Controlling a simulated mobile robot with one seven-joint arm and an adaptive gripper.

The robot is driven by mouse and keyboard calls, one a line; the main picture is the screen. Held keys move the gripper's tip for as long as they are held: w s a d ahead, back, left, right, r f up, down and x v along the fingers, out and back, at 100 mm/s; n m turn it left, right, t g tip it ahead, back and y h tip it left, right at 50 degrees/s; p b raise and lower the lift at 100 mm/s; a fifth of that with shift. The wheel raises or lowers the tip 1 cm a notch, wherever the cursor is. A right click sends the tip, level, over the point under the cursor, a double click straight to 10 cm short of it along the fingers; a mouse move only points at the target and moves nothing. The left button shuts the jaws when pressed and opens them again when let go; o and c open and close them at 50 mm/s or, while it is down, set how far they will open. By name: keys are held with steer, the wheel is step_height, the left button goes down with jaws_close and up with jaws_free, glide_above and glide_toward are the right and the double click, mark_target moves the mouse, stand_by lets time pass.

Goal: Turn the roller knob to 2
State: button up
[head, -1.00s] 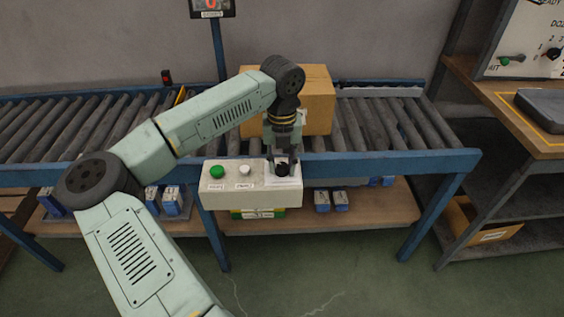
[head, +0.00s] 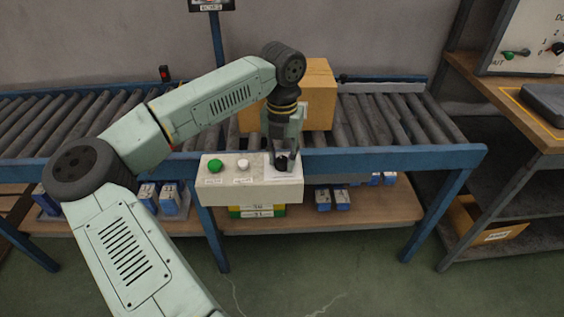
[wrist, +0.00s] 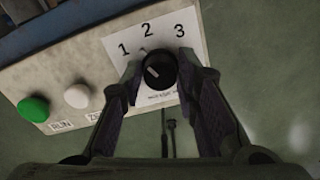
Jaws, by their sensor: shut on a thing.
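The black roller knob (wrist: 161,70) sits on a white label with the numbers 1, 2 and 3 on the pale control box (head: 225,188). A short white mark shows on the left part of its face, roughly on the side of the 1; its exact aim is hard to tell. My gripper (wrist: 160,70) has one finger on each side of the knob and is shut on it. In the head view my gripper (head: 283,158) points down at the box's right end and hides most of the knob.
A green button (wrist: 33,108) and a white button (wrist: 77,96) stand left of the knob. A cardboard box (head: 320,95) rests on the roller conveyor (head: 60,115) behind my gripper. A wooden bench (head: 485,80) stands at the right.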

mark_target(282, 159)
steer(key=m+b, duration=0.2)
steer(key=m, duration=0.3)
steer(key=shift+b, duration=0.3)
stand_by(0.4)
steer(key=o, duration=1.2)
steer(key=shift+c, duration=0.2)
step_height(282, 159, up, 12)
